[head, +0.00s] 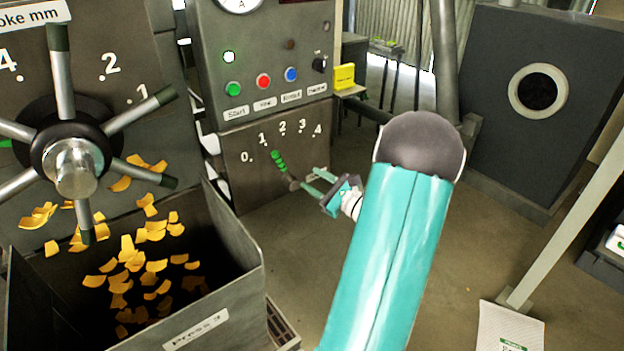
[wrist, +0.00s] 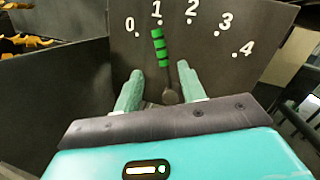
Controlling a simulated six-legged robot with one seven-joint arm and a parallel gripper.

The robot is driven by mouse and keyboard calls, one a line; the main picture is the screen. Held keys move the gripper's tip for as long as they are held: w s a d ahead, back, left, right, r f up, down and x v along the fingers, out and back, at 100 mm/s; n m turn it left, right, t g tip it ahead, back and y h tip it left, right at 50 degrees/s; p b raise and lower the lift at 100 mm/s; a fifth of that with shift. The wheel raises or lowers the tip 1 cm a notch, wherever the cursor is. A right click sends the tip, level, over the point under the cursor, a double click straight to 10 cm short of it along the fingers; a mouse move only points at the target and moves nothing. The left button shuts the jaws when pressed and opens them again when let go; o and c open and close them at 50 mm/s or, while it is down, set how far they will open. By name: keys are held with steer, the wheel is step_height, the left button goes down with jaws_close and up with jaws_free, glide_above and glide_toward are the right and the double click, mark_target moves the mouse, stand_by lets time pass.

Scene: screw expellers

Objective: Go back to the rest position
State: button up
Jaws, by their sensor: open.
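My gripper (head: 312,181) is at the end of my turquoise arm in the head view, in front of the lower part of the control panel. A lever with a green striped handle (head: 278,161) stands on that panel, its handle by the mark 1. In the wrist view the lever's green handle (wrist: 160,48) rises beyond my open gripper (wrist: 160,82). The two green fingers are spread, one on each side of the lever's lower end. I cannot tell whether either finger touches it.
A metal bin (head: 245,262) labelled Press 3 holds orange flakes at the left, below a spoked handwheel (head: 75,165). The control panel (head: 262,60) has several buttons. A dark box with a round port (head: 538,90) stands at the right. Floor (head: 470,240) lies open between.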

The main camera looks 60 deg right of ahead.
stand_by(0.4)
steer(key=w+a+r+n+g+y, duration=0.25)
steer(key=a+n+g, duration=0.2)
steer(key=a, duration=0.65)
steer(key=w+a+r+n+g+y, duration=0.1)
steer(key=w+a+n+g+y, duration=0.2)
steer(key=a+n, duration=0.5)
steer(key=w+a+r+n+g+y, duration=0.1)
steer(key=a+r+n+g+y, duration=0.2)
steer(key=a, duration=1)
steer(key=s+a+r+n+g+h, duration=0.3)
steer(key=s+a+n+h, duration=0.4)
steer(key=s+a+n, duration=0.6)
steer(key=shift+s+r+n, duration=0.15)
steer(key=shift+r+n, duration=0.55)
steer(key=shift+n, duration=1.25)
steer(key=shift+s+a+h, duration=0.1)
steer(key=shift+s+h, duration=0.05)
steer(key=shift+h, duration=0.1)
steer(key=shift+c, duration=0.4)
